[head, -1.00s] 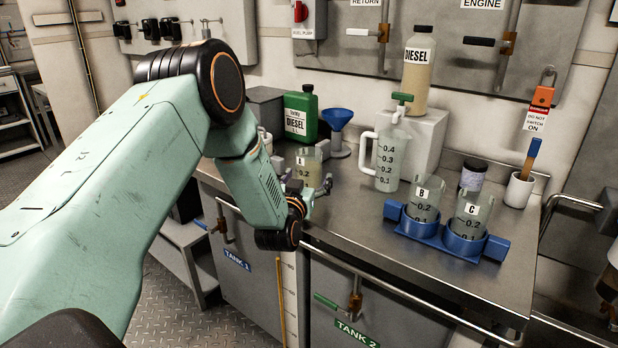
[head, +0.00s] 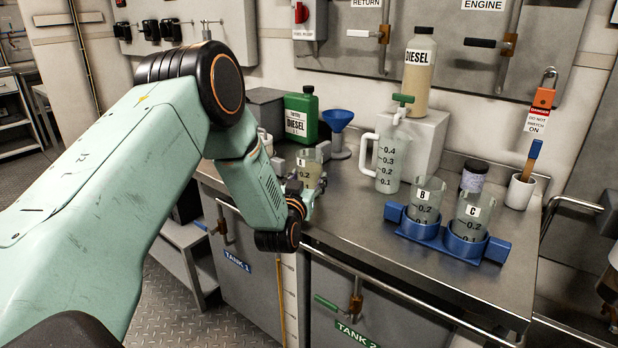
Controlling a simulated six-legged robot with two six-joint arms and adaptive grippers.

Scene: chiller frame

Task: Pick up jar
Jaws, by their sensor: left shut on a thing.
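A clear jar (head: 309,168) with a white label and a 0.2 mark stands upright at the left part of the steel counter. My left gripper (head: 306,192) is shut on this jar, low on its side; my wrist hides part of the grip. Two more clear jars, B (head: 427,196) and C (head: 470,212), sit upright in a blue holder (head: 436,238) at the right. My right gripper does not show.
A measuring jug (head: 388,162) stands below the tap of a diesel bottle (head: 418,75). A blue funnel (head: 338,125) and a green can (head: 300,115) stand behind the held jar. The counter's front middle (head: 370,220) is clear.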

